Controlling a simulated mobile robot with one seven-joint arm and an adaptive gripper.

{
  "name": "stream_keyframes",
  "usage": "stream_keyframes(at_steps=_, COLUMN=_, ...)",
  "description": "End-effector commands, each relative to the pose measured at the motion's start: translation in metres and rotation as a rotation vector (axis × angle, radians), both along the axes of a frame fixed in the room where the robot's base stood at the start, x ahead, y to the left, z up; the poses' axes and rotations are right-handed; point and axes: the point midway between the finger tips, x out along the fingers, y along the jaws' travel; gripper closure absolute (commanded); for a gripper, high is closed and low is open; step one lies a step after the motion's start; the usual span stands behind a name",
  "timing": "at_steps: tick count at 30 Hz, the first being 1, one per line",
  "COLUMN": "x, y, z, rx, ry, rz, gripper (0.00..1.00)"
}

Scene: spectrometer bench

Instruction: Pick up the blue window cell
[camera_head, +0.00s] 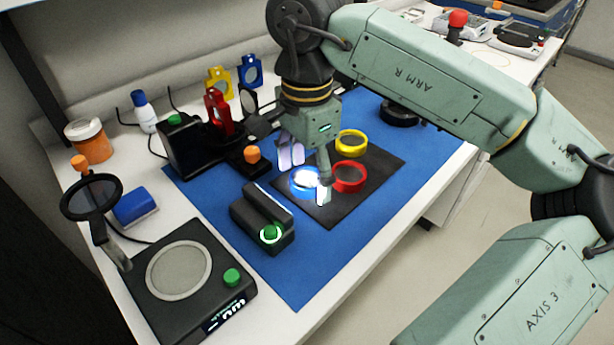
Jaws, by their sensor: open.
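The blue window cell (301,189), a blue ring with a bright, shiny centre, lies on the black pad (325,215). My gripper (308,178) points down right over it, its fingers apart, one at the ring's upper left and one at its right. The fingers hide part of the ring. I cannot tell whether they touch it. A red ring cell (349,177) lies close to the right, and a yellow ring cell (351,141) lies behind that on the same pad.
A black device with a green button (262,218) stands left of the pad on the blue mat (330,262). Behind stand a black instrument (190,147) and red, yellow and blue holders. A round-plate device (180,270) is at the front left. The mat's front is clear.

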Motion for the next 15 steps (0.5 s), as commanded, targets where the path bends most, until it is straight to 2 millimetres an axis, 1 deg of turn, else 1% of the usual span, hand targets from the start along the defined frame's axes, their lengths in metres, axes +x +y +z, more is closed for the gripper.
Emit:
stream_keyframes(at_steps=6, x=0.0001, y=0.0001, z=-0.0016, rx=0.000, ry=-0.001, rz=0.000, gripper=0.30)
stream_keyframes(at_steps=15, x=0.0000, y=0.0001, z=-0.0013, rx=0.001, ry=-0.001, rz=0.000, gripper=0.49)
